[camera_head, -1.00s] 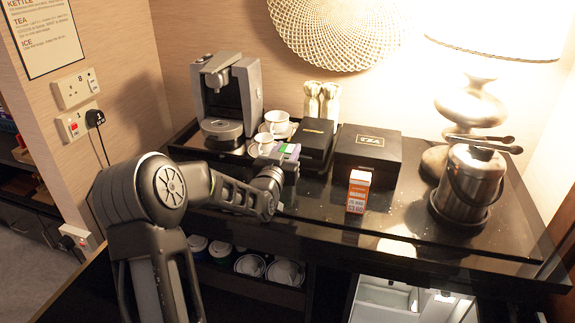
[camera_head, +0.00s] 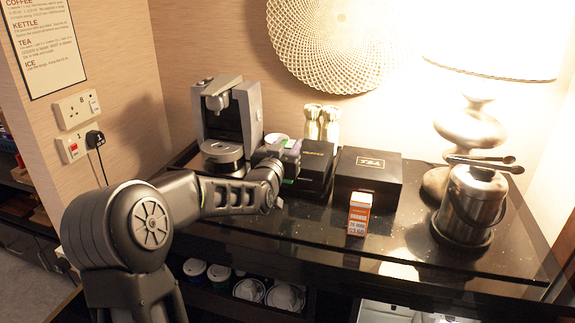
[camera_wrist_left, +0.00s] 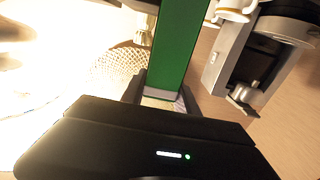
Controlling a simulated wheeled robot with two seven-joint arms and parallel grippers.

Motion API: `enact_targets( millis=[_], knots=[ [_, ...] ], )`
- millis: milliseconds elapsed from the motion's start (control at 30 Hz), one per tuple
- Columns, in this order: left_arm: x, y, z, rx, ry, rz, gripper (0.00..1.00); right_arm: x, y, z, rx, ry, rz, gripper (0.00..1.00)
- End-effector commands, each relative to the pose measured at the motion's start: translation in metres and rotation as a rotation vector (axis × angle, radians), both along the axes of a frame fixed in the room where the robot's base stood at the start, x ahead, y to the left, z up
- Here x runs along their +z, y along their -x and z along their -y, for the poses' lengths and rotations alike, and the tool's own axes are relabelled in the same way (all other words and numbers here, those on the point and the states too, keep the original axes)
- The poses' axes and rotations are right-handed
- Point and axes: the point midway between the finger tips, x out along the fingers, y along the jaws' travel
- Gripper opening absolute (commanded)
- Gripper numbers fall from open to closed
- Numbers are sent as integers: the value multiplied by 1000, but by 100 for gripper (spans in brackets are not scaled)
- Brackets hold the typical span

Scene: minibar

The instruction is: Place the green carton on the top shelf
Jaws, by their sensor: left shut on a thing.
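The green carton (camera_wrist_left: 178,45) stands tall between the fingers of my left gripper (camera_wrist_left: 163,97) in the left wrist view. In the head view my left gripper (camera_head: 283,160) is shut on it, beside the black boxes above the counter. A shelf (camera_head: 270,303) under the counter holds cups and lidded jars. My right gripper is out of view.
A coffee machine (camera_head: 229,125) stands behind left, with a partly hidden white cup (camera_head: 277,138). A black tea box (camera_head: 366,178), an orange-and-white carton (camera_head: 359,214) and a steel ice bucket (camera_head: 470,205) stand to the right. The front right counter is fairly clear.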

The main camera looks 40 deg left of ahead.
Motion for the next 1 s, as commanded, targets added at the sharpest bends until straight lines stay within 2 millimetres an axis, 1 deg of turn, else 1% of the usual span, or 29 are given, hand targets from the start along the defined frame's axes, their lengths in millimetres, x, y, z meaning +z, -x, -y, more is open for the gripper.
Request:
enact_targets(
  millis=[33,200,800,933,1000],
  knots=[
    [8,0,0,-1,-3,4,0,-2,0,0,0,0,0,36],
    [19,0,0,0,-2,2,0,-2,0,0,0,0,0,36],
    [19,0,0,0,-1,1,0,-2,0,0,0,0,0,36],
    [27,0,0,0,-2,2,0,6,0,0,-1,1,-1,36],
    [38,0,0,0,-2,2,0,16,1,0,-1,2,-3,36]
  ],
)
